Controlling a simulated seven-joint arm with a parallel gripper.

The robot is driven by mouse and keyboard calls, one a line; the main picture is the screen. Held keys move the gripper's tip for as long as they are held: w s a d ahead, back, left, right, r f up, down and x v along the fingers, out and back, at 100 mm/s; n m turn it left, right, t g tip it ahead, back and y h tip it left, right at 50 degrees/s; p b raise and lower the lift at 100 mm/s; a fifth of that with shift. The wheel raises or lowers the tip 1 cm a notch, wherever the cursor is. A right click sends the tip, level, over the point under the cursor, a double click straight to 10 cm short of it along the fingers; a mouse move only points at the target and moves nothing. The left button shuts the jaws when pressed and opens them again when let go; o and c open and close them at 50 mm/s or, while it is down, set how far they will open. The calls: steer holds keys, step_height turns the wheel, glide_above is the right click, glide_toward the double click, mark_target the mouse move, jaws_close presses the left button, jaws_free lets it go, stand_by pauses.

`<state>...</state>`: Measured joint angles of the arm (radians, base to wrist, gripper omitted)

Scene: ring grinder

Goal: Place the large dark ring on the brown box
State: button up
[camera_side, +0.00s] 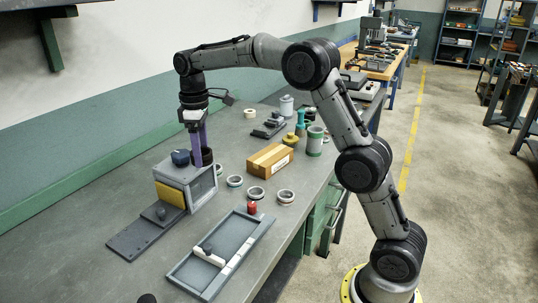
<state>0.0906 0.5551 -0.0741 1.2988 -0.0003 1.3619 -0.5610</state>
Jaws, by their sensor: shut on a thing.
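My gripper (202,160), with long purple fingers, points down just behind the grey box-shaped machine at the left of the table. It is shut on the large dark ring (207,154), which shows partly beside the fingers. The fingers and the machine hide the rest, so I cannot tell whether the ring touches the table or the machine. The brown box (270,160), with a tape strip and a white label, stands to the right of my gripper, apart from it. Its top is bare.
The grey machine (203,188) has a dark blue knob and a yellow panel. Several smaller rings, including one at the right (286,196), lie in front of the brown box. A grey tray (222,253) lies at the front. A green-and-grey cylinder (315,141) stands right of the box.

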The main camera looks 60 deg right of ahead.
steer(key=s+d+r+m, duration=0.1)
steer(key=s+d+m, duration=0.3)
steer(key=s+d, duration=0.5)
steer(key=s+d+r+m, duration=0.1)
steer(key=s+d+m, duration=0.5)
steer(key=d, duration=0.5)
steer(key=n, duration=0.1)
glide_above(271, 154)
steer(key=f, duration=0.8)
steer(key=shift+s+a+f, duration=0.15)
steer(key=shift+s+a, duration=0.1)
steer(key=shift+s, duration=0.05)
steer(key=shift+w+d+f, duration=0.3)
steer(key=shift+w+f, duration=0.1)
steer(key=shift+f, duration=1.75)
steer(key=shift+f, duration=0.1)
steer(key=o, duration=1.6)
steer(key=shift+f, duration=0.1)
steer(key=shift+c, duration=0.2)
